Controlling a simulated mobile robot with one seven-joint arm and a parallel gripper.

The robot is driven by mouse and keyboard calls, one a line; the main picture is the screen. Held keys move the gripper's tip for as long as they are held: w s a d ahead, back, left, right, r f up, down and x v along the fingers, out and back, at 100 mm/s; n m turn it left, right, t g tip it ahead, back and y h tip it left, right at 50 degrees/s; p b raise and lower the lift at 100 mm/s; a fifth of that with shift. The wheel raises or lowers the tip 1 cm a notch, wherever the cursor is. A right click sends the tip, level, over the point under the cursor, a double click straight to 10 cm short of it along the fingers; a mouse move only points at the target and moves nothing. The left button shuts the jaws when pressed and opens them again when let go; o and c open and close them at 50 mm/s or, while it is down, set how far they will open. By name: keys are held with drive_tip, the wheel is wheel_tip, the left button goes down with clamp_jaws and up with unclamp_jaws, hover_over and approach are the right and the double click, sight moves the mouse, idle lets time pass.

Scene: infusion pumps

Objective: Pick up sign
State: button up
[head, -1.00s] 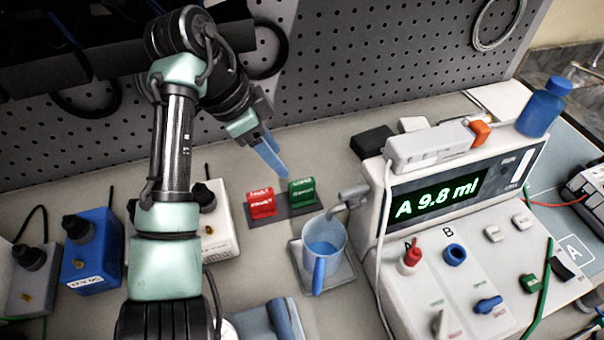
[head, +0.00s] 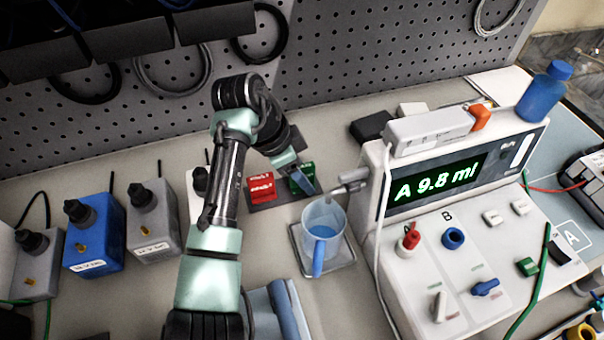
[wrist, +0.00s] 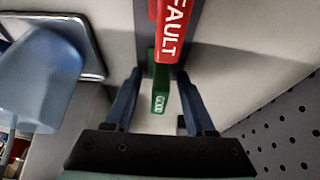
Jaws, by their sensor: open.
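Two signs stand side by side on a dark base (head: 284,197). The red FAULT sign (head: 261,187) is on the left and the green GOOD sign (head: 296,171) on the right in the head view. My gripper (head: 306,182) is at the green sign, and its blue finger hides part of that sign. In the wrist view the green sign (wrist: 161,88) shows between the two spread fingers of my gripper (wrist: 160,90), with a gap on each side. The red sign (wrist: 171,28) lies beyond it. My gripper is open and holds nothing.
A blue-tinted jug (head: 322,232) stands on a square plate close by, beneath a spout. The white pump unit (head: 470,235) reading "A 9.8 ml" is to the right. Pegboard (head: 350,50) rises behind. Boxes, including a blue one (head: 95,240), stand left.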

clamp_jaws()
drive_tip(key=shift+r, duration=0.15)
